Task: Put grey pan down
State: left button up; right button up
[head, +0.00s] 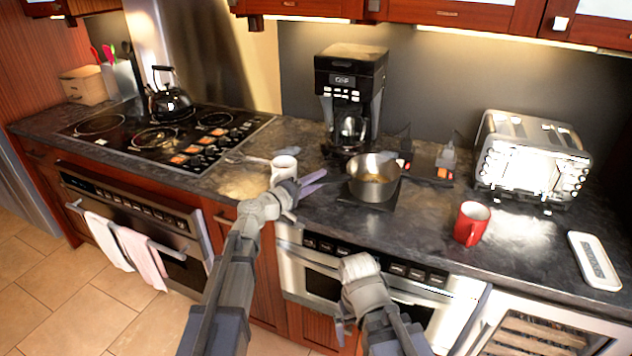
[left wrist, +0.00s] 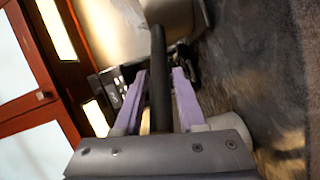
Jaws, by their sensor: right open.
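The grey pan (head: 374,178) stands upright on a flat dark square base on the counter, right of the white mug. In the left wrist view the pan (left wrist: 172,14) is at the top, with its black handle (left wrist: 160,85) pointing toward me. My left gripper (head: 318,182) is left of the pan in the head view. Its purple fingers (left wrist: 160,72) lie on either side of the handle, with a visible gap on each side, so it looks open around it. My right gripper (head: 344,328) is low in front of the counter, away from the pan, open and empty.
A white mug (head: 284,168) stands close behind my left gripper. A coffee maker (head: 350,85) is behind the pan. A red mug (head: 471,223), a toaster (head: 530,160) and a white tray (head: 594,260) are to the right. The stove (head: 165,135) with a black kettle (head: 170,98) is at left.

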pick_arm(q)
jog(key=shift+o, duration=1.2)
jog(key=shift+r, duration=0.1)
jog(key=shift+s+a+r, duration=0.1)
jog(key=shift+s+a, duration=0.05)
jog(key=shift+s, duration=0.05)
jog(key=p+v, duration=0.1)
jog(key=v, duration=1)
jog(key=shift+s+a, duration=0.2)
